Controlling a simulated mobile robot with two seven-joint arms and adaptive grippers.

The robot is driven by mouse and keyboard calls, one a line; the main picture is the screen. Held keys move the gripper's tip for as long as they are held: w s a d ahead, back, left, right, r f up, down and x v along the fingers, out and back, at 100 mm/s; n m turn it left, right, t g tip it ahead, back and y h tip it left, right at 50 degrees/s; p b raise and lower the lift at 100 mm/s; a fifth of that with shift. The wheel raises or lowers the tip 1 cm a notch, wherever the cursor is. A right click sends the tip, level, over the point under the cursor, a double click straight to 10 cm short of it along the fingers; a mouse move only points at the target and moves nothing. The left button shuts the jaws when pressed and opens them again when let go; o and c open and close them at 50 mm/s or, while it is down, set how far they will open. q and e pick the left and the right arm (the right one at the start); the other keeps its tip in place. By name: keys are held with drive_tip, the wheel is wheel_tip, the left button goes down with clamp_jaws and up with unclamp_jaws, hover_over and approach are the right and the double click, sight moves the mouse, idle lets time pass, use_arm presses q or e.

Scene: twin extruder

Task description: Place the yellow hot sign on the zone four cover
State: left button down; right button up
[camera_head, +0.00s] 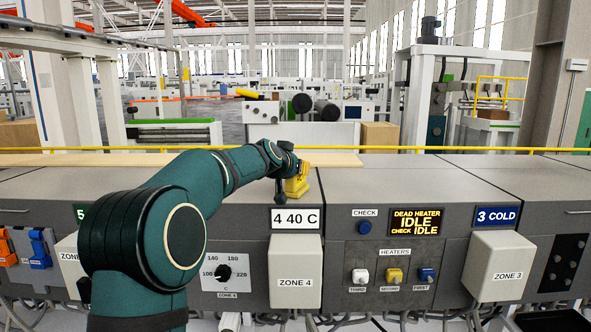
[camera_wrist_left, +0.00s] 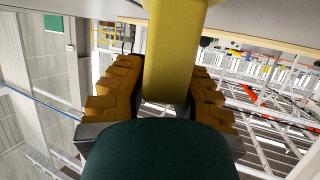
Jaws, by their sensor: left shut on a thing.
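The yellow hot sign (camera_head: 297,184) is at the grey top of the zone four cover (camera_head: 342,190), near its left edge and just above the "4 40 C" display. I cannot tell whether its base touches the top. My left gripper (camera_head: 289,163) reaches in from the left and is shut on the sign's upper part. In the left wrist view the yellow sign (camera_wrist_left: 174,50) stands between the two fingers (camera_wrist_left: 166,95). Its lettering is not visible. My right gripper is not in view.
Below are a "ZONE 4" box (camera_head: 295,270), a dial (camera_head: 224,272), heater switches (camera_head: 393,276) and an amber display (camera_head: 415,221). A "3 COLD" display (camera_head: 496,216) is at right. A yellow rail (camera_head: 450,149) runs behind. The cover's top to the right is clear.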

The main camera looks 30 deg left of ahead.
use_arm(q)
drive_tip(key=shift+f, duration=0.15)
drive_tip(key=c, duration=0.9)
unclamp_jaws()
drive_tip(key=p+v, duration=0.1)
drive_tip(key=v, duration=1.1)
drive_tip(key=shift+p, duration=0.3)
